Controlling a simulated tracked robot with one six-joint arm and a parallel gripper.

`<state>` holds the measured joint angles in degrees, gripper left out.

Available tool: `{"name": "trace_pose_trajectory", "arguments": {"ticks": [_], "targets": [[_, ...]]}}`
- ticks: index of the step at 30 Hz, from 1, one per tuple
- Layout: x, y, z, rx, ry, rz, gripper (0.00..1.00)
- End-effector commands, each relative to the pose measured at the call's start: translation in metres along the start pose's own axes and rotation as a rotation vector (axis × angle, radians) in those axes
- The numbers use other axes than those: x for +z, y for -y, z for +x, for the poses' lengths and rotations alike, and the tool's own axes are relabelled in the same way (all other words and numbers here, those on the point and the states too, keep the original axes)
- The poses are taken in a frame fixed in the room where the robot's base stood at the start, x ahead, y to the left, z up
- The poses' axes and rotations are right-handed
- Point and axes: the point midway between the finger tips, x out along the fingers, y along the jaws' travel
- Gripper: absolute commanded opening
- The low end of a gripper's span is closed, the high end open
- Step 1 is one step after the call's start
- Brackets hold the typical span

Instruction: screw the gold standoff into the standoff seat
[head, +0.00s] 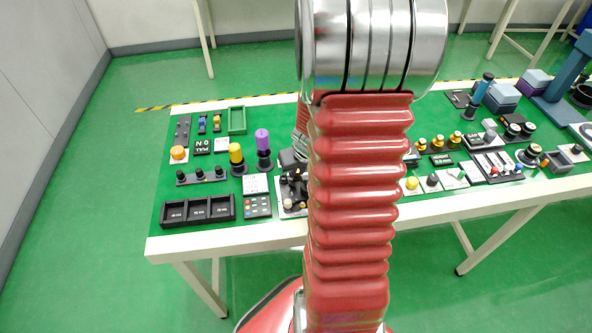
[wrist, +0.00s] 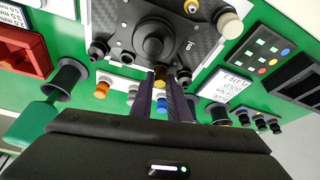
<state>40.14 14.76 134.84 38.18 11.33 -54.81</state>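My gripper (wrist: 168,82) points at the near edge of a dark carbon plate (wrist: 205,45) with a black round dome in its middle. A small gold piece, which looks like the gold standoff (wrist: 160,84), fills the narrow gap between my fingertips. The fingertips overlap the plate's edge in the wrist view; I cannot tell whether the standoff touches it. Several posts stand on the plate, including a black one (wrist: 97,50) and a pale one (wrist: 230,25). I cannot pick out the standoff seat. In the head view my arm hides my gripper and the standoff.
Orange (wrist: 103,88) and blue (wrist: 162,105) small parts lie near the plate. A black spool (wrist: 66,78) and a red tray (wrist: 22,50) stand at left. The green table (head: 160,215) is crowded; a black three-part tray (head: 197,210) sits at its front left.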

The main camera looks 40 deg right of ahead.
Motion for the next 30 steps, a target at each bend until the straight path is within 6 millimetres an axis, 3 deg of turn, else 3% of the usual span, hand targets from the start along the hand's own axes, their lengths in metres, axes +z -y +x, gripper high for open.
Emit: {"name": "trace_pose_trajectory", "arguments": {"ticks": [6, 9, 10, 19, 30], "targets": [[0.0, 0.0002, -0.0001, 0.0, 0.0, 0.0, 0.0], [0.0, 0.0002, -0.0001, 0.0, 0.0, 0.0, 0.0], [0.0, 0.0002, -0.0001, 0.0, 0.0, 0.0, 0.13], [-0.0001, 0.0005, -0.0001, 0.0, 0.0, -0.001, 0.34], [-0.0004, 0.0014, -0.003, -0.003, 0.0, -0.001, 0.34]]}}
